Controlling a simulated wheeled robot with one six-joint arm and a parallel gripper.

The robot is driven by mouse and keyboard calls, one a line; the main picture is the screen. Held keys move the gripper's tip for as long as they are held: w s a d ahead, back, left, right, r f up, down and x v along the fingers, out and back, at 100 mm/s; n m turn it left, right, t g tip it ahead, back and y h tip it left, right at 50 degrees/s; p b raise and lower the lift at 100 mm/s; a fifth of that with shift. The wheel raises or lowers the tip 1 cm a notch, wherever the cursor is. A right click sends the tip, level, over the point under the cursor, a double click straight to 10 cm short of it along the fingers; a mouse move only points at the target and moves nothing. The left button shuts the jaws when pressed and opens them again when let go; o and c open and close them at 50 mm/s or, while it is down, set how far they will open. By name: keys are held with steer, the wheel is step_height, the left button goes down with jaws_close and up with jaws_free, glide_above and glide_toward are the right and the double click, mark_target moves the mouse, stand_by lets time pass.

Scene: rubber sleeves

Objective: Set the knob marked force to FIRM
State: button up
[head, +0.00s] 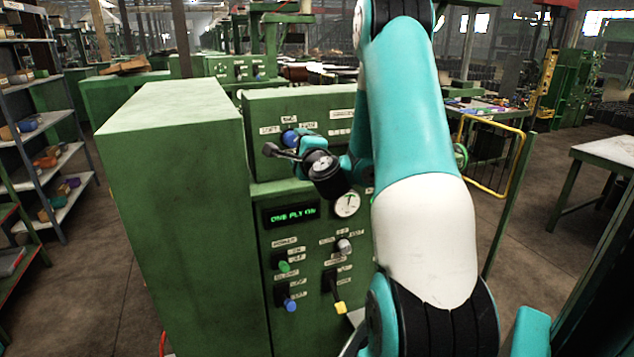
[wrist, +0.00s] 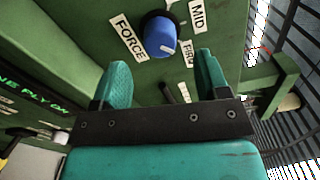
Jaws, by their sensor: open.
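The force knob (wrist: 161,36) is blue with a dark collar, on the green panel at the top centre of the wrist view. The FORCE label (wrist: 129,38) is on its left, MID (wrist: 197,16) at its upper right and FIRM (wrist: 188,54) at its lower right. A pale mark on the knob's face lies on the side toward FIRM. The knob (head: 290,137) also shows in the head view, partly behind my arm. My gripper (wrist: 161,64) is open and empty, with teal fingers either side of the knob's line and the knob beyond the tips, apparently untouched.
Lower on the panel are a green display (head: 291,215), a round gauge (head: 346,204), a green-tipped switch (head: 284,266), a blue-tipped one (head: 290,304) and a yellow-tipped lever (head: 340,306). A tall green cabinet (head: 175,200) stands close on the left.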

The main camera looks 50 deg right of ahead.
steer(key=b+v, duration=1.2)
steer(key=b, duration=0.3)
steer(key=shift+s, duration=0.1)
stand_by(0.3)
